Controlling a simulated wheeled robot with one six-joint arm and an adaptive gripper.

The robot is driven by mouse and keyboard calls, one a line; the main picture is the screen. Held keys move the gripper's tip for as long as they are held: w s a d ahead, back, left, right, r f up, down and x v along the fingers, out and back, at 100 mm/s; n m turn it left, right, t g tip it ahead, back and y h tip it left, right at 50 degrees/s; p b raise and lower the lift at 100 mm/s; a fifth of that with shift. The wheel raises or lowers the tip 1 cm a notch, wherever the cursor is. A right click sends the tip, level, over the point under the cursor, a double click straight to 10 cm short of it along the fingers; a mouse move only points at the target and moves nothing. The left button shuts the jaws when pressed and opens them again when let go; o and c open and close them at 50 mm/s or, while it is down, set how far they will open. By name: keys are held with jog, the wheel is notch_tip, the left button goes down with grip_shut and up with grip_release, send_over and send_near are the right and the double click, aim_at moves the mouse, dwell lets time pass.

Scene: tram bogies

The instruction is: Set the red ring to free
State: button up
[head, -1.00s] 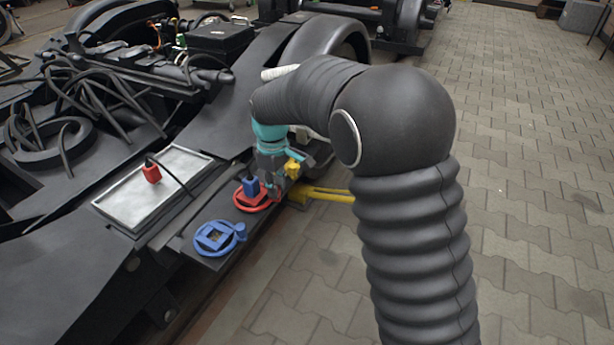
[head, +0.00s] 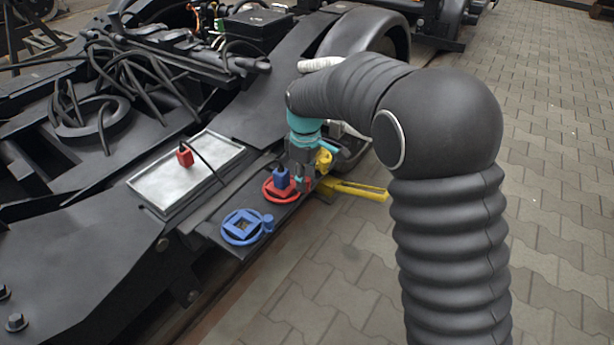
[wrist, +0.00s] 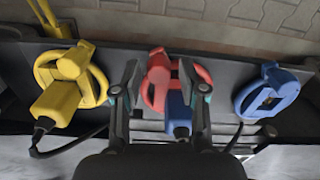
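The red ring (head: 270,188) lies on a dark plate along the bogie's edge, with a blue plug (head: 282,178) standing at it. My gripper (head: 302,184) is low at the right side of the red ring and partly hides it. In the wrist view the red ring (wrist: 157,84) shows between my gripper's (wrist: 159,70) two spread fingers, and a red part also shows beyond the right finger. The blue plug (wrist: 179,112) is beside the right finger. The fingers look open; I cannot tell whether they touch the ring. Any state marking is not readable.
A blue ring (head: 242,227) with an empty square opening is beside the red one. A yellow ring (wrist: 88,78) with a yellow plug (wrist: 60,100) is on the other side. A red plug (head: 185,155) with a cable stands on a silver tray (head: 160,198). Paved floor at right is clear.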

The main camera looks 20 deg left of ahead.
jog(key=shift+d+r, duration=0.1)
jog(key=shift+d, duration=0.05)
jog(key=shift+w+r, duration=0.1)
jog(key=shift+r, duration=0.2)
notch_tip(320, 180, up, 11)
dwell(0.4)
jog(key=shift+r, duration=0.1)
